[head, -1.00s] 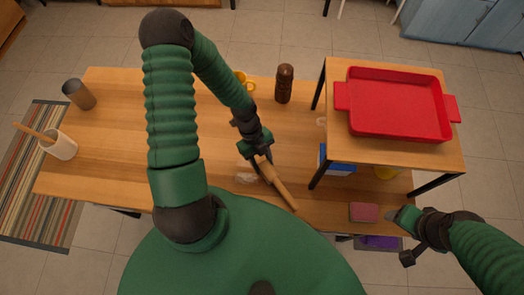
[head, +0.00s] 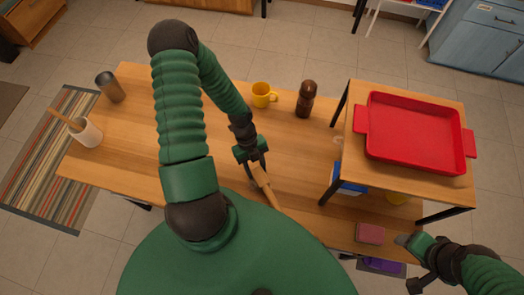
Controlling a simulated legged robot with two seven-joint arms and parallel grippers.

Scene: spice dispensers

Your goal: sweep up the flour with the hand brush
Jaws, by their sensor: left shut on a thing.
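The wooden hand brush (head: 265,184) is a light brown bar in the head view, slanting down to the right above the front edge of the table. My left gripper (head: 252,160) is shut on its upper end. The brush's bristles cannot be made out, and my green body hides part of its lower end. No flour can be told for sure; the table just in front of my body is hidden. My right gripper (head: 405,241) is off the table's front right corner, and its jaws are too small to read.
The wooden table (head: 215,125) holds a yellow mug (head: 264,95), a brown pepper mill (head: 306,98), a dark cup (head: 110,86) and a white utensil crock (head: 87,132). A raised shelf (head: 345,121) bears a red tray (head: 415,130). A pink sponge (head: 370,233) lies at the front right.

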